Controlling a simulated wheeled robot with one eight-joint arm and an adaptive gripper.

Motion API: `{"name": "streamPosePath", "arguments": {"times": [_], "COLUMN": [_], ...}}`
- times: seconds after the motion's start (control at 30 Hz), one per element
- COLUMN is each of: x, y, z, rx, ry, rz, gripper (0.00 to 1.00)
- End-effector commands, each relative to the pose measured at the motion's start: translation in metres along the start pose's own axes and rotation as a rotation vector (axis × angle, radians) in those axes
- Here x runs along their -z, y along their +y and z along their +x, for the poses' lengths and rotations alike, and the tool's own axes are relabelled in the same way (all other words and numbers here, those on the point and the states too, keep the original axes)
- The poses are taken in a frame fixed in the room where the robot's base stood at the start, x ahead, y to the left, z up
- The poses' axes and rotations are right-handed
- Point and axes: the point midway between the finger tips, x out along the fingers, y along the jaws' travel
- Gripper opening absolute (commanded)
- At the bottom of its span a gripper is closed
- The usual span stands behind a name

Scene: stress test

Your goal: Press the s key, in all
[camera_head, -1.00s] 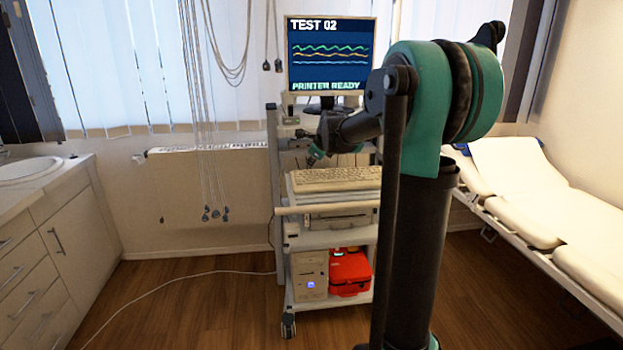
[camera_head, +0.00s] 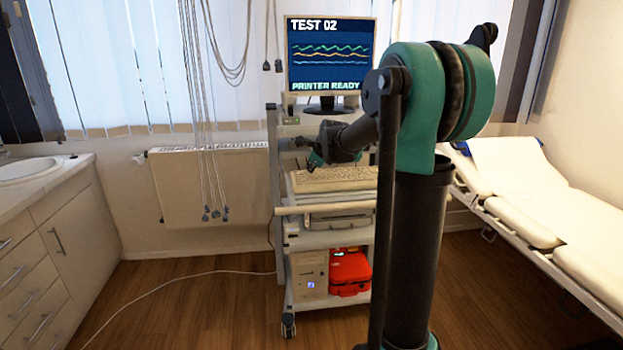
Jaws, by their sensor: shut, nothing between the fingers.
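The beige keyboard (camera_head: 335,183) lies on a shelf of the white trolley in the middle of the view. Single keys, the s key among them, are too small to tell apart. My gripper (camera_head: 314,163) is shut and empty, at the keyboard's back left part. It points down and left, just above or at the keys; I cannot tell whether it touches. The monitor (camera_head: 328,55) above shows "TEST 02", several wavy traces and "PRINTER READY".
The trolley (camera_head: 283,240) also carries a printer-like device under the keyboard, a beige computer box (camera_head: 309,275) and a red case (camera_head: 349,272). Cables (camera_head: 207,180) hang left of it. A counter with a sink (camera_head: 40,170) is at the left, a couch (camera_head: 540,205) at the right.

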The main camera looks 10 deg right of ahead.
Motion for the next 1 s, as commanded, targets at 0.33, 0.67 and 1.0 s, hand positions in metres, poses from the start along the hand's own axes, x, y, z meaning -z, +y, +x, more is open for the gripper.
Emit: {"name": "streamPosePath", "arguments": {"times": [0.33,0.67,1.0], "x": [0.0000,0.0000,0.0037], "y": [0.0000,0.0000,0.0037], "z": [0.0000,0.0000,0.0053], "rx": [0.000,0.000,0.000], "ry": [0.000,0.000,0.000], "rz": [0.000,0.000,0.000], "gripper": [0.00,0.00,0.00]}}
